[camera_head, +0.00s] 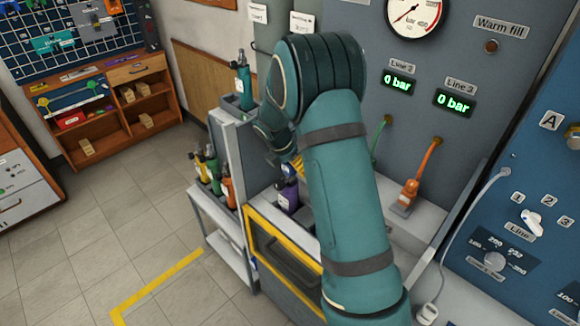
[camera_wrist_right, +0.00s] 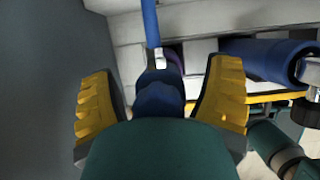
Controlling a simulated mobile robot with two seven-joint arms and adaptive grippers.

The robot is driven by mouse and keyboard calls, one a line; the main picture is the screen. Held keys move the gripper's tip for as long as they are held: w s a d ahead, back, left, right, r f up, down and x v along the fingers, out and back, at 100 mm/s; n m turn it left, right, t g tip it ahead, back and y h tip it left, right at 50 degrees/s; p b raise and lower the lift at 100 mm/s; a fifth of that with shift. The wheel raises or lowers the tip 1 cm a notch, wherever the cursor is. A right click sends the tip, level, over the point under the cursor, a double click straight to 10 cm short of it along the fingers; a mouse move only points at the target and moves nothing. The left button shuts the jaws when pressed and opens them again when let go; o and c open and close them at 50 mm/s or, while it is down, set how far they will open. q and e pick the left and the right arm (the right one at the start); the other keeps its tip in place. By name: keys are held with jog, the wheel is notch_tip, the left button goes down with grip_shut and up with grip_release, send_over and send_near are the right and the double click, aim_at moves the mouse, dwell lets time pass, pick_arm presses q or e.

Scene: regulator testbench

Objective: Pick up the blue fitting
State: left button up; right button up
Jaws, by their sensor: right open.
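In the right wrist view, the blue fitting (camera_wrist_right: 158,97) stands between the two yellow finger pads of my right gripper (camera_wrist_right: 160,85), with a blue hose (camera_wrist_right: 150,22) running up from it. The pads are apart, with a gap on each side of the fitting. The palm hides the fitting's near end. In the head view, my right arm covers most of my right gripper (camera_head: 297,165); one yellow finger shows at the arm's left edge, and the fitting is mostly hidden there. My left gripper is not in view.
A purple fitting (camera_head: 288,196) stands just below the gripper in the head view. Green and orange fittings (camera_head: 226,182) stand left, a teal one (camera_head: 243,80) higher up. An orange hose fitting (camera_head: 407,193) is right of the arm. A large blue cylinder (camera_wrist_right: 262,57) is close right in the wrist view.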

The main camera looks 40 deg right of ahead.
grip_shut()
jog(key=shift+r, duration=0.1)
notch_tip(320, 180, up, 10)
jog(key=shift+p, duration=0.9)
